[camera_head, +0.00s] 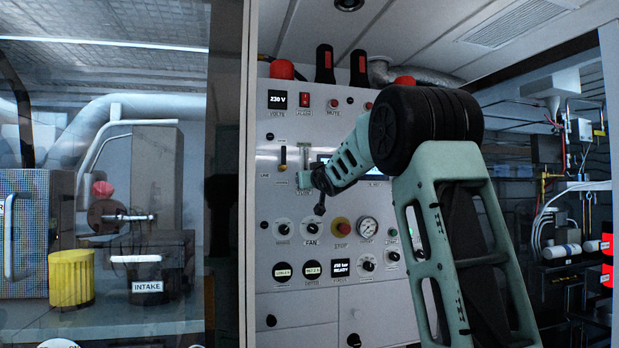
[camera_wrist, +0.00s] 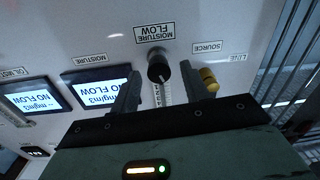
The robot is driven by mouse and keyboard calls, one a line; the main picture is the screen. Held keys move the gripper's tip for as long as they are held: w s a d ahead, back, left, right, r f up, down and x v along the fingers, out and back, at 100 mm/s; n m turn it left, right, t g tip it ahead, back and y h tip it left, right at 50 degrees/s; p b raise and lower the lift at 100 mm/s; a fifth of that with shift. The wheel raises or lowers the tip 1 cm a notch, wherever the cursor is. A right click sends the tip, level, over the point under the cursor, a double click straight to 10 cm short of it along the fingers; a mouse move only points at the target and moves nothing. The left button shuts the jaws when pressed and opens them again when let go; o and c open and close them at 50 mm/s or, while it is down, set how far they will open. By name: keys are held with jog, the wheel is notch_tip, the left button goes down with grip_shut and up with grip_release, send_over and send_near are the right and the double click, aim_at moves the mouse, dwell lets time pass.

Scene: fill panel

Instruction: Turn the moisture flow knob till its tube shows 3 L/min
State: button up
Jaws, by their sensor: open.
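The moisture flow knob (camera_wrist: 159,67) is a black round knob below its MOISTURE FLOW label (camera_wrist: 155,32), which reads upside down in the wrist view. A clear scaled tube (camera_wrist: 165,92) runs from the knob toward my gripper, partly hidden by it; its reading is too small to tell. My gripper (camera_wrist: 160,76) is open, with one finger on each side of the knob and tube and visible gaps to both. In the head view my gripper (camera_head: 307,182) is at the panel's upper left, just below a tube (camera_head: 305,155); the knob cannot be made out there.
A brass knob (camera_wrist: 209,79) sits close beside my right finger, near the SOURCE label (camera_wrist: 207,47). A moisture screen (camera_wrist: 98,88) reads NO FLOW, at the left. The panel (camera_head: 330,115) also carries a red-and-yellow stop button (camera_head: 341,226), a gauge (camera_head: 367,227) and several knobs lower down.

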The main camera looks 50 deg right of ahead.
jog(key=c, duration=1)
jog(key=shift+w+f+n, duration=0.1)
jog(key=shift+n, duration=0.2)
jog(key=shift+a+n+g+b, duration=0.1)
jog(key=shift+n+g+b, duration=0.3)
jog(key=shift+n+b, duration=3.7)
jog(key=n+p, duration=0.5)
